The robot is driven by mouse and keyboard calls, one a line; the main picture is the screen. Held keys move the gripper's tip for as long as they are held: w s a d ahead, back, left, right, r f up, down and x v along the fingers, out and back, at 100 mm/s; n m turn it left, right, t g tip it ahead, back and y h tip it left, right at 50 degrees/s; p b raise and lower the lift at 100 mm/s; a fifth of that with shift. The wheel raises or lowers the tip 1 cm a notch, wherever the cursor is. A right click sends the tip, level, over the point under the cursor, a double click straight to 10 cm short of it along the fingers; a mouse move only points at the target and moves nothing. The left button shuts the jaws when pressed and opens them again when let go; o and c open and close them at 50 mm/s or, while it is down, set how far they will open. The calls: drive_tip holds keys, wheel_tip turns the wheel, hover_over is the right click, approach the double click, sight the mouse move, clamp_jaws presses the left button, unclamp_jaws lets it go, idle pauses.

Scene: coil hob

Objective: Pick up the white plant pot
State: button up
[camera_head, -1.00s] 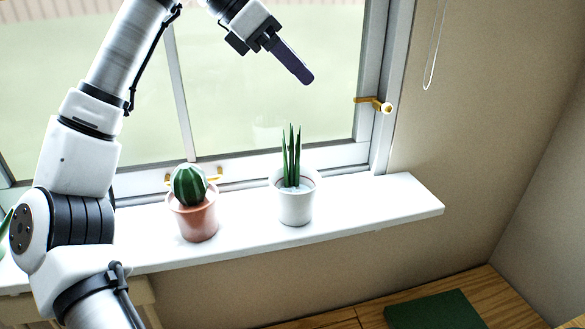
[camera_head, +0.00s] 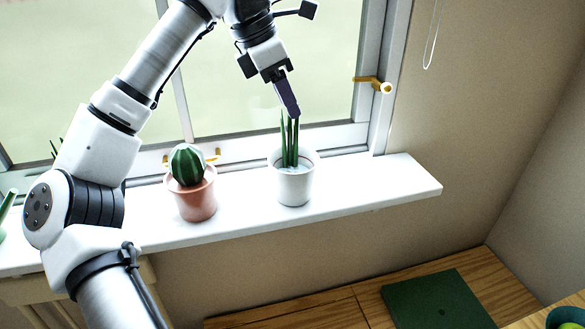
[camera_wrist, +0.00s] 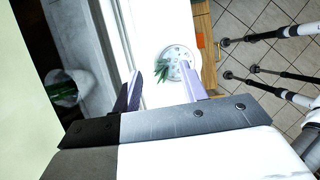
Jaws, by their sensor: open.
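The white plant pot (camera_head: 294,187) with tall green spiky leaves stands upright on the white windowsill. In the wrist view the white pot (camera_wrist: 176,62) is seen from above, beyond and between the two fingers. My gripper (camera_head: 288,100) is above the pot, its fingertips close to the leaf tips; I cannot tell whether they touch. In the wrist view my gripper (camera_wrist: 162,84) has its fingers spread apart with nothing held between them.
A terracotta pot with a round cactus (camera_head: 195,198) stands left of the white pot on the windowsill (camera_head: 385,185). The window with a brass latch (camera_head: 372,84) is behind. A green mat (camera_head: 437,300) lies on the wooden surface below. The sill's right end is clear.

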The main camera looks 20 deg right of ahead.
sight(300, 131)
drive_tip(key=x, duration=0.4)
drive_tip(key=shift+f+p, duration=0.3)
drive_tip(key=shift+c, duration=0.3)
clamp_jaws()
drive_tip(key=shift+r, duration=0.1)
idle(0.8)
